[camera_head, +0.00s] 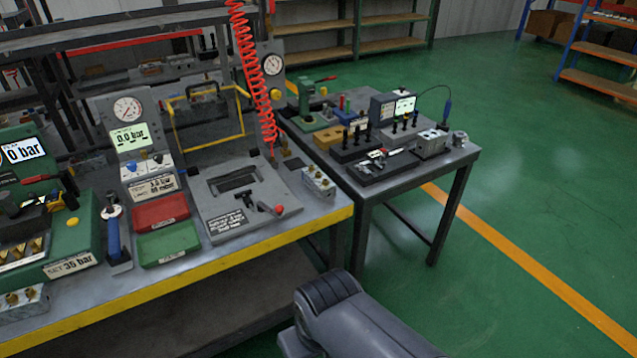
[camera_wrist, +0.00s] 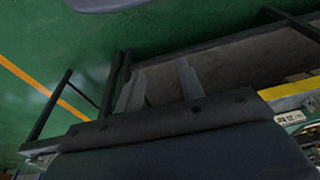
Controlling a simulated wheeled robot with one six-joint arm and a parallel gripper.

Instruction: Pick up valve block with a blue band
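Metal valve blocks show in the head view. One silver block (camera_head: 318,181) with brass fittings stands at the right end of the yellow-edged bench. Another silver block (camera_head: 432,143) stands on the grey side table. A third (camera_head: 22,302) with brass fittings is at the bench's front left corner, cut by the picture edge. I cannot make out a blue band on any of them. My gripper (camera_wrist: 161,80) shows in the wrist view with its two fingers apart and nothing between them. It is away from the blocks, over the floor in front of the bench.
The bench (camera_head: 270,240) holds gauge panels, a red tray (camera_head: 160,211), a green tray (camera_head: 168,242) and a red-knobbed lever. A coiled red hose (camera_head: 247,60) hangs above it. The side table (camera_head: 400,178) carries several fixtures. Green floor (camera_head: 545,190) is open at right.

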